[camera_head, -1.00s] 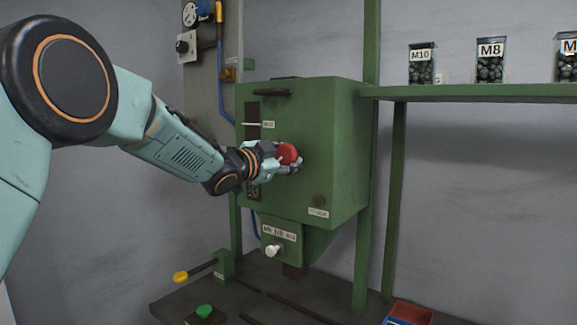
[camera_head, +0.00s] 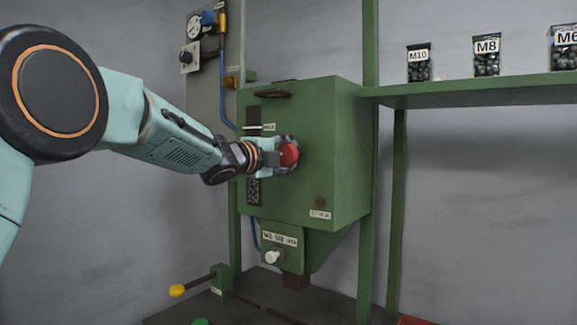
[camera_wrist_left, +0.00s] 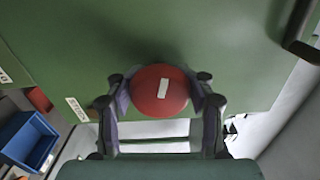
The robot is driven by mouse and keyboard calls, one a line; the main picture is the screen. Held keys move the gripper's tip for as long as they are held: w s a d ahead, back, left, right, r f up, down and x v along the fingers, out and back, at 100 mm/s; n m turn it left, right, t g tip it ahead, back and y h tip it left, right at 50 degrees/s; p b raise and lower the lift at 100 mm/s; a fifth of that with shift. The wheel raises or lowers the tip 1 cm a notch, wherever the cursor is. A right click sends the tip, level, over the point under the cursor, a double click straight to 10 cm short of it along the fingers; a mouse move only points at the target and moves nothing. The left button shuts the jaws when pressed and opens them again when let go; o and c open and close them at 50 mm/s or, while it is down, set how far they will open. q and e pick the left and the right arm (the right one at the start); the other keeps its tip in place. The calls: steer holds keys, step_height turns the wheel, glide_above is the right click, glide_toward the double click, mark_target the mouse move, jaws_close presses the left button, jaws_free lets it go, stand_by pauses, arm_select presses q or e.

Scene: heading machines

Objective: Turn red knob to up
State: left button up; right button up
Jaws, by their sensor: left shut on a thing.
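The red knob (camera_head: 288,155) is on the front of the green machine box (camera_head: 320,130). My left gripper (camera_head: 284,154) is at the knob, its fingers on either side of it. In the left wrist view the round red knob (camera_wrist_left: 160,90) sits between the two fingers of my left gripper (camera_wrist_left: 162,98), which are shut on it. A white mark (camera_wrist_left: 163,88) shows on the knob's face. My right gripper is not in view.
A white knob (camera_head: 273,257) is on the lower green housing. A yellow-tipped lever (camera_head: 177,290) stands at the lower left. Labelled jars, such as M8 (camera_head: 487,58), stand on the right shelf (camera_head: 470,91). A blue bin (camera_wrist_left: 28,140) shows in the left wrist view.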

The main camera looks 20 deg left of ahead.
arm_select(q)
steer(key=m+b, duration=0.2)
steer(key=m, duration=0.1)
steer(key=shift+d+f+m, duration=0.1)
steer(key=shift+f+m, duration=0.05)
steer(key=shift+m, duration=0.25)
steer(key=m+b, duration=0.2)
steer(key=m, duration=0.1)
steer(key=shift+f+m, duration=0.1)
steer(key=shift+m, duration=0.2)
steer(key=m+b, duration=0.2)
steer(key=m, duration=0.2)
steer(key=shift+d+f+b, duration=0.1)
steer(key=shift+b, duration=0.2)
steer(key=shift+m+b, duration=0.75)
steer(key=shift+m, duration=1.05)
steer(key=o, duration=1.3)
steer(key=shift+s+r, duration=0.15)
steer(key=shift+r, duration=0.15)
steer(key=shift+c, duration=0.2)
